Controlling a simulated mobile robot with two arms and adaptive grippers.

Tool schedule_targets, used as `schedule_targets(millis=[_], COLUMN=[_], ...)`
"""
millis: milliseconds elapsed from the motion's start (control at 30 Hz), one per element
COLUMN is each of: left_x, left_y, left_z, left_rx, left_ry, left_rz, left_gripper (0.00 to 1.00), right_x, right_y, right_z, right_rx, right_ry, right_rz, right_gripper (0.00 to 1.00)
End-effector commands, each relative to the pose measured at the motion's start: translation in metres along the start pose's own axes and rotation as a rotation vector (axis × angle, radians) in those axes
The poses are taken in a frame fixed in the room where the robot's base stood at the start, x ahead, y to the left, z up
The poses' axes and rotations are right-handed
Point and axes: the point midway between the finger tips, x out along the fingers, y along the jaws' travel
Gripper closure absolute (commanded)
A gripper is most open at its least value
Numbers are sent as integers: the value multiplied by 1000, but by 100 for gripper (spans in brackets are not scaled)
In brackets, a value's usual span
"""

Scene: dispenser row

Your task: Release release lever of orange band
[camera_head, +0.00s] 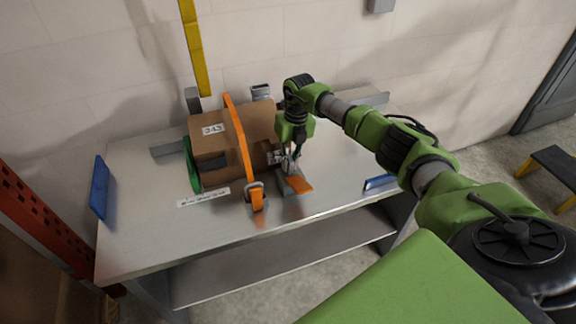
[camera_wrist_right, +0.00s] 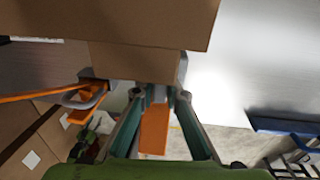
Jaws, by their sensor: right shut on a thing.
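An orange band (camera_head: 238,140) loops around a brown carton load (camera_head: 215,145) on the metal table. A grey buckle (camera_head: 254,190) with an orange tail hangs at its front; it also shows in the wrist view (camera_wrist_right: 85,96). My right gripper (camera_head: 291,166) points down just right of the carton. It is shut on the grey and orange release lever (camera_head: 300,185). In the wrist view the lever's orange part (camera_wrist_right: 154,130) lies between the two fingers, below the brown carton (camera_wrist_right: 130,60). The exact finger contact is partly hidden. My left gripper is not in view.
The metal table (camera_head: 140,235) has a blue piece (camera_head: 99,188) at its left edge and another (camera_head: 380,182) at right. A green disc (camera_head: 192,165) stands left of the carton. A yellow post (camera_head: 194,45) rises behind. The table's front left is mostly clear.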

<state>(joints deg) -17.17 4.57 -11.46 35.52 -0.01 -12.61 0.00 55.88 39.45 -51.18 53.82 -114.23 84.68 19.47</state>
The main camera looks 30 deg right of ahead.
Motion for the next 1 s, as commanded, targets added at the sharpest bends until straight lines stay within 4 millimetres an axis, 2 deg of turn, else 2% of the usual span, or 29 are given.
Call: schedule_targets(millis=[33,100,300,733,767,800,1000], left_x=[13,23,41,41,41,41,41], left_y=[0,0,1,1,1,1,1], left_z=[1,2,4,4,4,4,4], left_rx=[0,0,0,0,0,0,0], left_ry=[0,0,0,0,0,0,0], left_rz=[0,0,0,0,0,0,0], left_gripper=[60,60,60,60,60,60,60], right_x=[7,8,6,1,1,1,1], right_y=[-5,-8,-11,-10,-10,-10,-10], right_z=[0,0,0,0,0,0,0], right_rx=[6,6,3,-1,-1,-1,0], right_ry=[-2,-1,-1,-1,-1,-1,-1], right_rz=[43,106,234,268,268,267,266], right_gripper=[100,100,100,100,80,71,71])
